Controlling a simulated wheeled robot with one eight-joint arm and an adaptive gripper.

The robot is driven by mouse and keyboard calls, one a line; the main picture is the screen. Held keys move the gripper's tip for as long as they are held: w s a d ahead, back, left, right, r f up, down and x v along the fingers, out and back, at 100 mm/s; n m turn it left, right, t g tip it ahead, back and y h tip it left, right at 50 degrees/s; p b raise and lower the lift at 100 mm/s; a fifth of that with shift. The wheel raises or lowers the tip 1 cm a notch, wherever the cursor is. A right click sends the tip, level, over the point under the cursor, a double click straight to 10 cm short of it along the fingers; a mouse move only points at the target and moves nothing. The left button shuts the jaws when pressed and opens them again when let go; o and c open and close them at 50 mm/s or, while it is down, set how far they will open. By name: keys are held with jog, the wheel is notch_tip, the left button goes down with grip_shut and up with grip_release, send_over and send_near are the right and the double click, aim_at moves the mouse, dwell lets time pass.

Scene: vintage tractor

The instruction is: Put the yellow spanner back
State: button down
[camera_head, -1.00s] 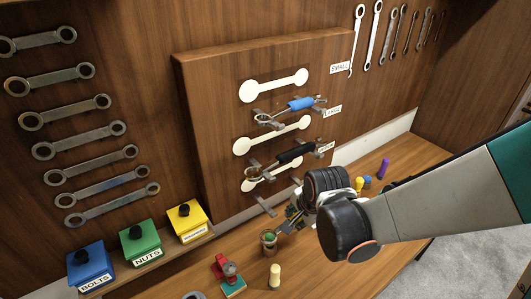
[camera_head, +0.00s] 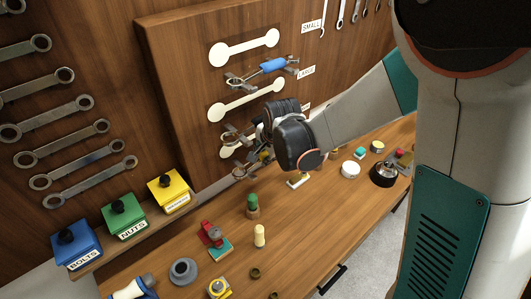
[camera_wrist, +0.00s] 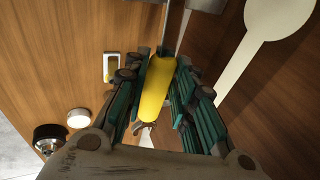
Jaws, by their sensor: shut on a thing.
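The yellow spanner's handle (camera_wrist: 157,88) lies between my gripper's teal-padded fingers in the wrist view. In the head view only a little yellow (camera_head: 265,156) and a grey ring end (camera_head: 239,172) show beside my gripper (camera_head: 259,158), which is shut on it. My gripper is in front of the lower part of the wooden tool board (camera_head: 175,85). White spanner outlines are painted on the board, including a top one (camera_head: 244,47) and a middle one (camera_head: 245,100). The lowest outline is partly hidden by my gripper and the held spanner. Contact with the hooks cannot be told.
A blue-handled spanner (camera_head: 272,67) hangs between the upper outlines. Another spanner (camera_head: 232,138) hangs lower, mostly hidden by my gripper. Blue (camera_head: 77,247), green (camera_head: 124,217) and yellow (camera_head: 168,191) boxes stand left. A green-topped item (camera_head: 252,204) and several small objects occupy the bench.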

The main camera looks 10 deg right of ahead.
jog(key=shift+f, duration=0.3)
jog(key=c, duration=1.3)
grip_release()
jog(key=shift+r, duration=0.1)
